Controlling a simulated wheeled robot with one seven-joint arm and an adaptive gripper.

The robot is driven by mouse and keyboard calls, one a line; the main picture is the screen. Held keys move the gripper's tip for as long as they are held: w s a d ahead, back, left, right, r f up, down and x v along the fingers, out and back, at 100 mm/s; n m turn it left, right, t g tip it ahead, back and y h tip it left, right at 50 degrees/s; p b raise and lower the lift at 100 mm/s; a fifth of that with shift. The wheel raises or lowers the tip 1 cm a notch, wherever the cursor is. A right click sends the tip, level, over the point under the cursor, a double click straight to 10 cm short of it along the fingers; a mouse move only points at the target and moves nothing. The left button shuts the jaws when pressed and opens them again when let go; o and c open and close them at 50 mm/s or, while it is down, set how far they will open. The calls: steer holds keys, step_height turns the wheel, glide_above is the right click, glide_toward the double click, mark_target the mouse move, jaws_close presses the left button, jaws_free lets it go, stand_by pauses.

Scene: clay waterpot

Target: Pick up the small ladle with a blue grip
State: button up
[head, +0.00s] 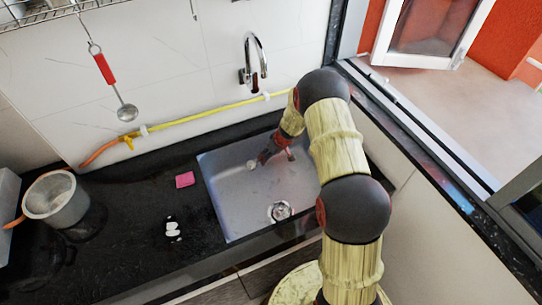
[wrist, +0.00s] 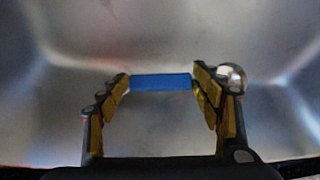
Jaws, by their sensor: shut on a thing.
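The small ladle's blue grip (wrist: 160,82) spans the gap between the fingertips of my gripper (wrist: 159,79) in the wrist view. My gripper is shut on it, with a fingertip at each end of the visible blue part. A shiny round metal bowl (wrist: 232,73) shows just beyond the right finger, which hides part of the ladle. In the head view my gripper (head: 272,153) is low inside the sink (head: 228,190), near its back wall. A small pale spot (head: 251,164) beside the fingers seems to be the ladle's bowl. The blue grip cannot be made out there.
A red-handled ladle (head: 105,70) hangs on the wall. The faucet (head: 256,60) rises behind the sink. A pink sponge (head: 185,180), a white item (head: 172,230) and a grey pot (head: 58,202) stand on the black counter to the left. The sink walls surround my gripper.

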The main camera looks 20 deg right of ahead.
steer(key=s+a+r, duration=0.1)
steer(key=s+r, duration=0.6)
steer(key=s, duration=0.4)
steer(key=shift+s, duration=0.2)
stand_by(0.8)
